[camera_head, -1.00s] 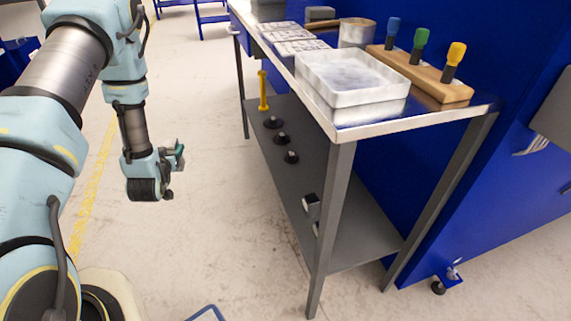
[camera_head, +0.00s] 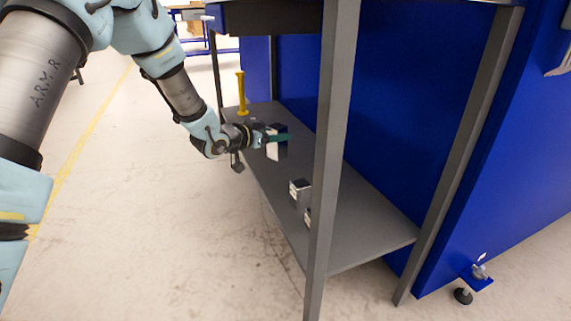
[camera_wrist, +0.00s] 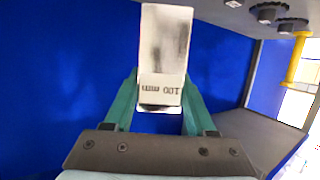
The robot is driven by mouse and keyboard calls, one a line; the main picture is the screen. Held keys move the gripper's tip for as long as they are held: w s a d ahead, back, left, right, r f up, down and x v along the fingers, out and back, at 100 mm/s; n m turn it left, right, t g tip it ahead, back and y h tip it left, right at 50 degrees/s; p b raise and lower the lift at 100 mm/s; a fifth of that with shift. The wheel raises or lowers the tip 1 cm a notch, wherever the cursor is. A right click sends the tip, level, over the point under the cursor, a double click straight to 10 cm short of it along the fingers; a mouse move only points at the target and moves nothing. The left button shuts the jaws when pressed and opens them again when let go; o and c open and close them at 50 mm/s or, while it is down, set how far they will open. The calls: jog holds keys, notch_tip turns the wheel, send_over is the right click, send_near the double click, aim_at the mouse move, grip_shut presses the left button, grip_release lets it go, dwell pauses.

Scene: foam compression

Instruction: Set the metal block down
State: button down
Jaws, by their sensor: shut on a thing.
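My gripper (camera_head: 277,137) reaches from the left over the grey lower shelf (camera_head: 365,225) of the bench. Its green fingers are shut on the metal block (camera_head: 273,151), which shows a pale face and a dark side. In the wrist view the block (camera_wrist: 166,45) stands between the two fingers (camera_wrist: 160,82), with a "100 mm" label that reads upside down. The block is over the shelf; I cannot tell whether its lower end touches it.
Two similar small blocks, one nearer the middle (camera_head: 300,188) and one partly behind the front leg (camera_head: 307,217), sit on the shelf. A yellow upright tool (camera_head: 241,93) stands at the far end. Black knobbed pieces (camera_wrist: 290,25) show in the wrist view. The grey leg (camera_head: 332,150) rises in front.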

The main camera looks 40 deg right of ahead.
jog(key=shift+s+d+f+m+g+b, duration=0.25)
jog(key=shift+s+d+m+g+b, duration=0.25)
jog(key=shift+s+d, duration=0.4)
jog(key=f+b, duration=0.1)
jog(key=f, duration=0.2)
jog(key=f+b, duration=0.2)
jog(key=f, duration=0.1)
jog(key=f+b, duration=0.2)
jog(key=f, duration=0.1)
jog(key=shift+s+d+f, duration=0.15)
jog(key=shift+s+f, duration=0.15)
jog(key=shift+f, duration=0.1)
jog(key=shift+f, duration=0.15)
jog(key=shift+c, duration=1.1)
grip_release()
